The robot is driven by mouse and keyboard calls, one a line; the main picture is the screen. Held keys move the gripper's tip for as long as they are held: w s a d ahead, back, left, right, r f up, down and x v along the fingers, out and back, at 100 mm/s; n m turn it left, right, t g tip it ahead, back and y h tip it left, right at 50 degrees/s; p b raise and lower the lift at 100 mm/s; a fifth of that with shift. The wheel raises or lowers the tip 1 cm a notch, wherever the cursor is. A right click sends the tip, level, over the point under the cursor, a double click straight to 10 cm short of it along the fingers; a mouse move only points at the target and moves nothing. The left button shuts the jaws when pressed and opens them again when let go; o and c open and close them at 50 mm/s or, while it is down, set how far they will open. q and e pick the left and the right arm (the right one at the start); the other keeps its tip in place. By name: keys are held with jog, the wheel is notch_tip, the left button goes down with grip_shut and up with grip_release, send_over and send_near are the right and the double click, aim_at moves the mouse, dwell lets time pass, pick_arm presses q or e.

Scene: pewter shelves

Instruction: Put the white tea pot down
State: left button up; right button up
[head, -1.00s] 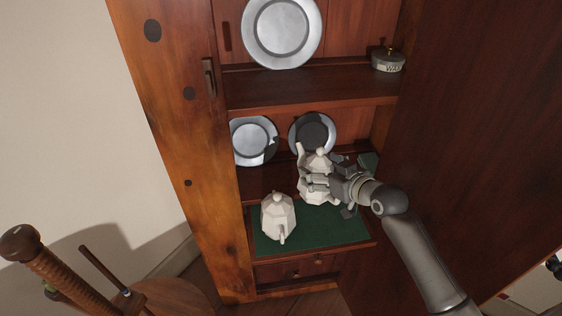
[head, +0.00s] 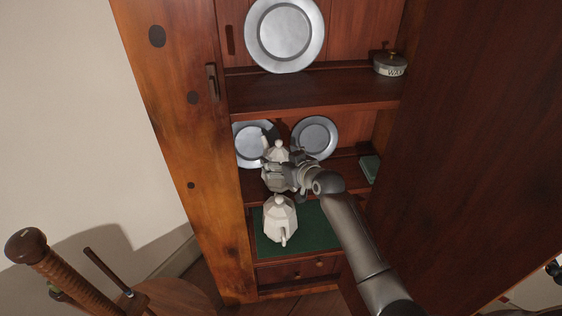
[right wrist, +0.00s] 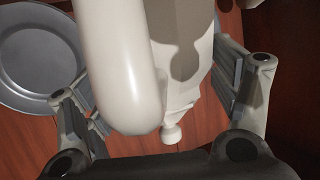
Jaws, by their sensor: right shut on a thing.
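A white faceted tea pot (head: 275,152) is held by my right gripper (head: 283,177) over the dark lower shelf in the head view. The gripper and wrist hide part of its body. In the right wrist view, the tea pot (right wrist: 190,70) fills the middle between my right gripper's fingers (right wrist: 165,100), which close on it from both sides. I cannot tell whether its base touches the shelf. A second white tea pot (head: 281,220) stands upright on the green mat (head: 318,232), in front of the held one.
Two pewter plates (head: 254,143) (head: 315,137) lean at the back of the lower shelf. The shelf above (head: 310,92) bears a large plate (head: 285,35) and a wax tin (head: 390,65). A green box-like thing (head: 370,168) lies at right. The mat's right side is clear.

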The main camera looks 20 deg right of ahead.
jog(key=shift+w+f, duration=0.1)
jog(key=shift+f, duration=0.05)
jog(key=o, duration=1)
jog(key=shift+f, duration=0.3)
jog(key=o, duration=0.4)
jog(key=shift+r, duration=0.1)
jog(key=v, duration=1.2)
jog(key=shift+d+p, duration=0.1)
jog(key=shift+p, duration=0.3)
